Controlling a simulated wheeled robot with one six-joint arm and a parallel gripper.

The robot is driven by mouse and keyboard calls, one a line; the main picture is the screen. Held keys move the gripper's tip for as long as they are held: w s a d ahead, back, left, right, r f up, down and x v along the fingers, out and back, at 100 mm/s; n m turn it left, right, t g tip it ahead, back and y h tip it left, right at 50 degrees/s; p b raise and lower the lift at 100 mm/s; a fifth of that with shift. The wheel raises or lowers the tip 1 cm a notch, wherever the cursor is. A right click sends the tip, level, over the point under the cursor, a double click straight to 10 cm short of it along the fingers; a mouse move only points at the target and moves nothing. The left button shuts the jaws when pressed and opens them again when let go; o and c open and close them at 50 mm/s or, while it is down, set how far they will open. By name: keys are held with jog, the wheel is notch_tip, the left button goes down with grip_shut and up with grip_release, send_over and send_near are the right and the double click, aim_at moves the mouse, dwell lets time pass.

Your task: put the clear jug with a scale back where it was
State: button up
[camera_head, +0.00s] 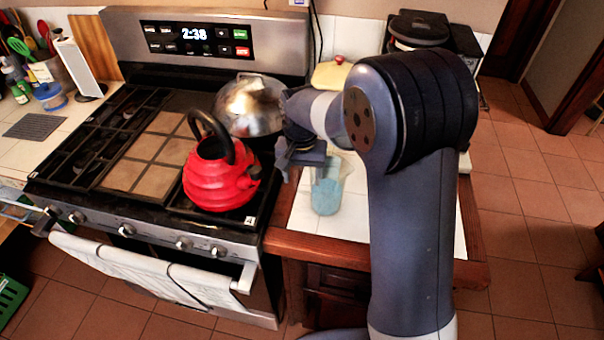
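The clear jug (327,196), with a bluish tint, is on or just above the white tiled counter to the right of the stove. Its scale is too small to make out, and its upper part is partly covered by my gripper. My gripper (302,172) points down at the jug's upper left side. Its two fingers look spread, with the counter showing between them. The right finger overlaps the jug in the picture, and I cannot tell whether they touch.
A red kettle (220,180) and a shiny metal pot (250,105) stand on the stove (75,140), close to the left of my gripper. A black appliance (420,30) stands at the counter's back. The counter's front strip (300,222) is clear.

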jog(key=shift+o, duration=0.6)
jog(key=shift+r, duration=0.15)
jog(key=shift+r, duration=0.25)
notch_tip(320, 180, up, 12)
jog(key=shift+a+f, duration=0.1)
jog(key=shift+f, duration=0.1)
